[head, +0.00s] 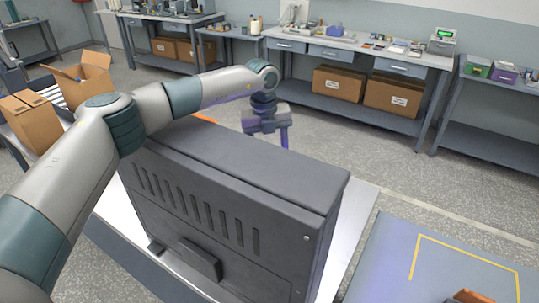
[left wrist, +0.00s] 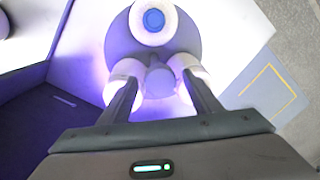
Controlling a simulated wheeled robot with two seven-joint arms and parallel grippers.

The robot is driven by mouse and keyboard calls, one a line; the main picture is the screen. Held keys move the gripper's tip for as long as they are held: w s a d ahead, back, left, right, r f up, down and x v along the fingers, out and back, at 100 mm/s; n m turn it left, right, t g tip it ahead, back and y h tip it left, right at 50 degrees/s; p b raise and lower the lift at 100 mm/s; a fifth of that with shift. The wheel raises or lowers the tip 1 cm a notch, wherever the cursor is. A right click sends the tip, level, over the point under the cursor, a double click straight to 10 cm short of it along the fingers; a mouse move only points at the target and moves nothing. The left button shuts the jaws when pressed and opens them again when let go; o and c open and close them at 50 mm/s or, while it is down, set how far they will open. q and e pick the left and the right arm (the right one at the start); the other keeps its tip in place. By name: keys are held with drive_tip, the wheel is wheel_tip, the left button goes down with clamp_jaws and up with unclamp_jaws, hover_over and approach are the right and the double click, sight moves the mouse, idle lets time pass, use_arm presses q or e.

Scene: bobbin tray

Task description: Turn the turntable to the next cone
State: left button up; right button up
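In the left wrist view, a round purple-grey turntable (left wrist: 124,45) carries white ring-shaped cones. One cone (left wrist: 133,20) with a blue centre is at the far side. Two more white cones, one at left (left wrist: 122,70) and one at right (left wrist: 184,63), stand by my fingertips and are partly covered by them. My left gripper (left wrist: 160,82) is open, its fingers apart with a rounded grey-purple piece showing between the tips. Whether the fingers touch the cones I cannot tell. In the head view, my left gripper (head: 283,138) reaches down behind a dark cabinet, which hides the turntable.
A blue surface with a yellow outline (head: 450,243) lies at lower right. Cardboard boxes (head: 85,78) are at left. Workbenches (head: 360,52) line the back wall, with open floor before them.

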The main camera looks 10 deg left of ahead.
use_arm(q)
drive_tip(key=shift+r, duration=0.1)
drive_tip(key=shift+r, duration=0.2)
wheel_tip(320, 180, up, 17)
drive_tip(key=a+b, duration=0.1)
drive_tip(key=b, duration=0.4)
drive_tip(key=shift+s+a+f+b, duration=0.15)
drive_tip(key=shift+s+a+b, duration=0.1)
drive_tip(key=shift+b, duration=0.15)
drive_tip(key=shift+d, duration=0.1)
